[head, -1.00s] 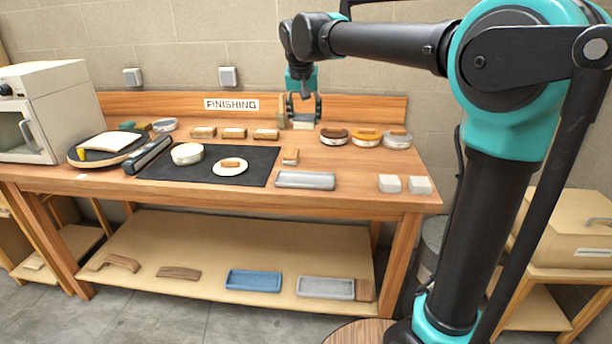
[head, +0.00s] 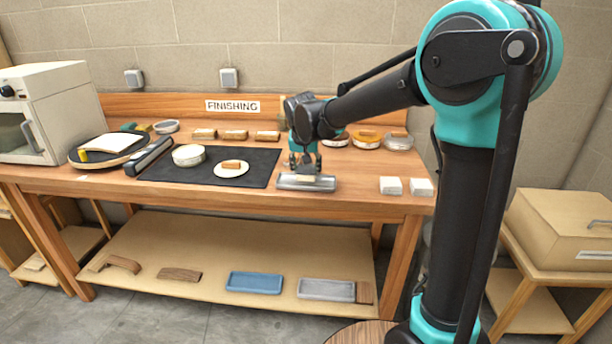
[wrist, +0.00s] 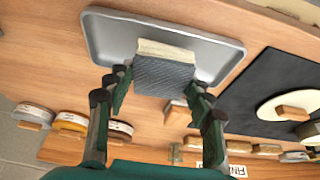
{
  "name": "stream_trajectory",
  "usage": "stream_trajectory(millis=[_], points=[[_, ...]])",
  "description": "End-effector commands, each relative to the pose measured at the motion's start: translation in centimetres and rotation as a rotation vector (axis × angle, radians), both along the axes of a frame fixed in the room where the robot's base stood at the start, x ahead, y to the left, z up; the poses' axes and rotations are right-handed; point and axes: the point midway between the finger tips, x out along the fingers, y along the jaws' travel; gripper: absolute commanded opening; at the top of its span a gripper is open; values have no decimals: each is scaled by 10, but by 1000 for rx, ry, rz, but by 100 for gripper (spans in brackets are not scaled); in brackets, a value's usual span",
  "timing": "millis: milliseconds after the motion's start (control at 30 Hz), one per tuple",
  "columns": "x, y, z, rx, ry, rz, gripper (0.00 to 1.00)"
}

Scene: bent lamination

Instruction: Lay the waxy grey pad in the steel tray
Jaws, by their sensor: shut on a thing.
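The steel tray (head: 290,183) lies near the front edge of the bench, and its rim and floor fill the top of the wrist view (wrist: 105,38). My gripper (head: 304,168) is over the tray's right part, pointing down. It is shut on the grey pad (wrist: 165,76), a block with a grey textured face and a cream side. In the wrist view my gripper's fingers (wrist: 160,88) stand on both sides of the pad. The pad overlaps the tray's inside in both views; I cannot tell whether it touches the tray floor.
A black mat (head: 260,163) with a round white dish lies left of the tray. Two pale blocks (head: 391,186) sit to the right. Several brown-topped blocks and round tins line the bench's back. A blue tray (head: 254,282) and a grey tray (head: 325,289) lie on the lower shelf.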

Motion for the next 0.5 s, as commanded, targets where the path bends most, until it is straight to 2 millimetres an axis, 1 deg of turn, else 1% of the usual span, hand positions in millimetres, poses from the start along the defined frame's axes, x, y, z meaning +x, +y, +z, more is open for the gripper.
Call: stream_trajectory(millis=[33, 100, 200, 500], points=[[0, 0, -8, 0, 0, 0, 25], [1, 0, -17, 0, 0, 0, 25], [0, 0, -25, 0, 0, 0, 25], [0, 0, -27, 0, 0, 0, 25]])
